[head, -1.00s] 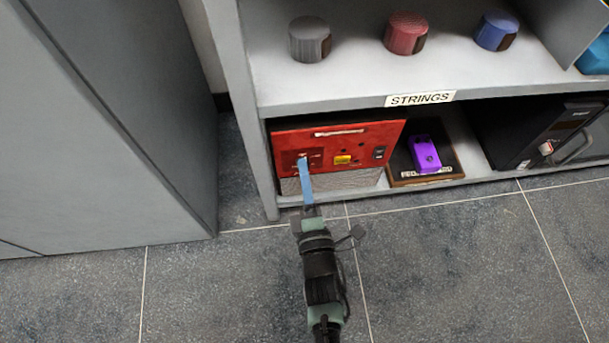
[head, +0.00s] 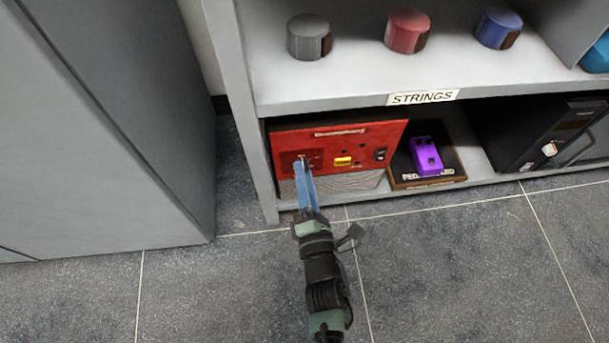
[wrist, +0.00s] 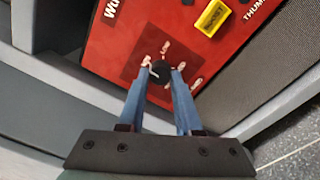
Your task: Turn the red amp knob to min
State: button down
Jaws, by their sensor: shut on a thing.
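The red amp (head: 375,139) sits at the left end of the lower shelf, its red panel facing out. In the wrist view its knob (wrist: 160,70) is dark with a pale pointer, on a darker red square with small labels around it. My gripper (head: 302,163) reaches up from the floor side to the knob. In the wrist view its two blue fingers (wrist: 162,74) stand on either side of the knob and are shut on it. The fingers hide part of the knob in the head view.
The amp panel also bears a yellow part (head: 343,161) and a dark switch (head: 380,154). A purple pedal (head: 426,157) and a black amp (head: 523,132) stand to the right. The shelf's left upright (head: 243,130) is close. The floor in front is clear.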

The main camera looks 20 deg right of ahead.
jog(key=c, duration=0.6)
grip_release()
jog(key=shift+s, duration=0.1)
jog(key=p+v, duration=0.5)
jog(key=v, duration=0.7)
jog(key=shift+s, duration=0.4)
jog(key=shift+a, duration=0.1)
